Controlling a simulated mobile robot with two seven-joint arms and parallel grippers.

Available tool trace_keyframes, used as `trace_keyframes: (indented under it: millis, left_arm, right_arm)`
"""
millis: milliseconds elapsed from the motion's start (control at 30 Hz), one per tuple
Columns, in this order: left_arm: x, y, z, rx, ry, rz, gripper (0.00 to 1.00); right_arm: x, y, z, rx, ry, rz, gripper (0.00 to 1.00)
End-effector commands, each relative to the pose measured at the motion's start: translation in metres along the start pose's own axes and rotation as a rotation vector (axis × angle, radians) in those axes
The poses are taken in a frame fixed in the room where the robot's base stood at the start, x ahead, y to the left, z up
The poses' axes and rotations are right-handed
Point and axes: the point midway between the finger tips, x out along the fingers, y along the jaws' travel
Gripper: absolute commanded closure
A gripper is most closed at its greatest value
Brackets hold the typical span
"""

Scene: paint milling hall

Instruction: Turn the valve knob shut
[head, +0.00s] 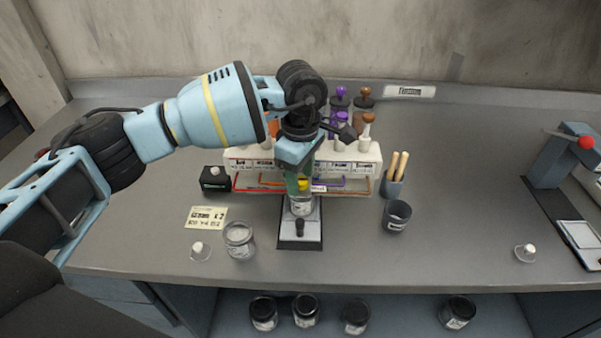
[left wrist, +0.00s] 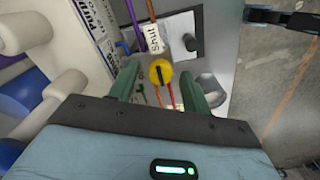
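The yellow valve knob (left wrist: 160,68) is round with a dark bar across its face. In the left wrist view it lies between the two green fingers of my left gripper (left wrist: 160,78), with a gap on each side. A white label reading "Shut" (left wrist: 153,38) is just above it there. In the head view my left gripper (head: 299,180) points down at the front of the white rack, and the yellow knob (head: 303,184) shows only partly behind its fingers. The gripper is open and holds nothing. My right gripper is not in view.
The white rack (head: 362,160) holds bottles with purple and brown tops. An open jar (head: 239,238), a dark cup (head: 397,214) and a black box (head: 214,180) are nearby. The bench's right middle is clear.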

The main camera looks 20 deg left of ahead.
Motion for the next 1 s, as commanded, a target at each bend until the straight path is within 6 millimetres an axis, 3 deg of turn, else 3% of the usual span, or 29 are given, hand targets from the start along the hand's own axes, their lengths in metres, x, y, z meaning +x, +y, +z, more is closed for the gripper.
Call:
trace_keyframes:
  millis: [300, 700, 1000]
  left_arm:
    - [-0.004, 0.0, -0.001, -0.002, 0.001, 0.0, 0.52]
    - [-0.062, 0.001, 0.0, -0.001, 0.001, 0.001, 0.52]
    - [-0.078, 0.0, 0.0, -0.001, 0.0, -0.001, 0.52]
  right_arm:
    - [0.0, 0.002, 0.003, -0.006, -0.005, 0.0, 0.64]
    - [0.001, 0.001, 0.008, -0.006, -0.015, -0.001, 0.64]
    - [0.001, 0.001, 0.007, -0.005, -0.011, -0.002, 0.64]
